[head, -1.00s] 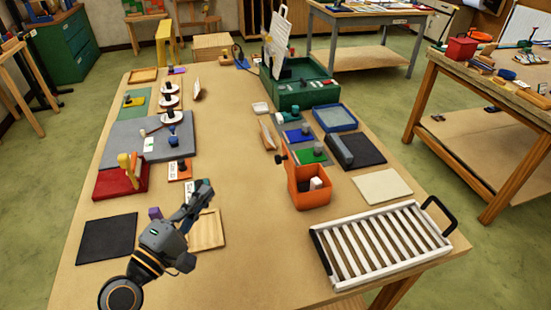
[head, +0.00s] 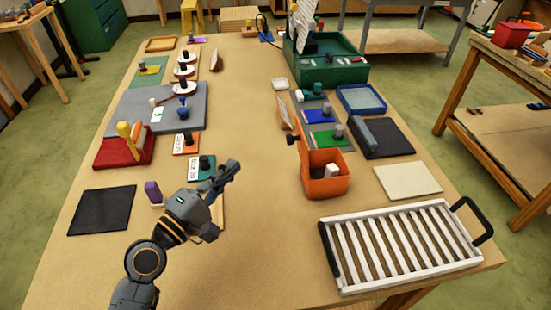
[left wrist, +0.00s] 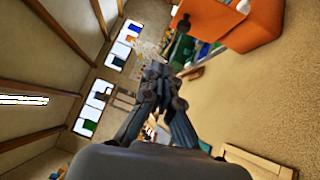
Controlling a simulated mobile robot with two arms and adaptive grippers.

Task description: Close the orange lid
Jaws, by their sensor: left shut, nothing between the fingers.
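The orange box (head: 328,187) stands open on the table, right of the middle, with a white block and a dark thing inside. Its orange lid (head: 304,152) stands up on the box's left side, with a black knob (head: 293,140) pointing left. My left gripper (head: 230,172) is shut and empty, left of the lid and apart from it. In the left wrist view, its fingers (left wrist: 158,78) are together, and the orange box (left wrist: 255,22) shows at the upper right with the knob (left wrist: 184,22) beside it. My right gripper is not in view.
A white slatted rack (head: 400,245) with black handles lies in front right of the box. A green case (head: 325,68) stands open behind. A wooden tray (head: 217,210) is partly hidden by my left gripper. The table between gripper and box is clear.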

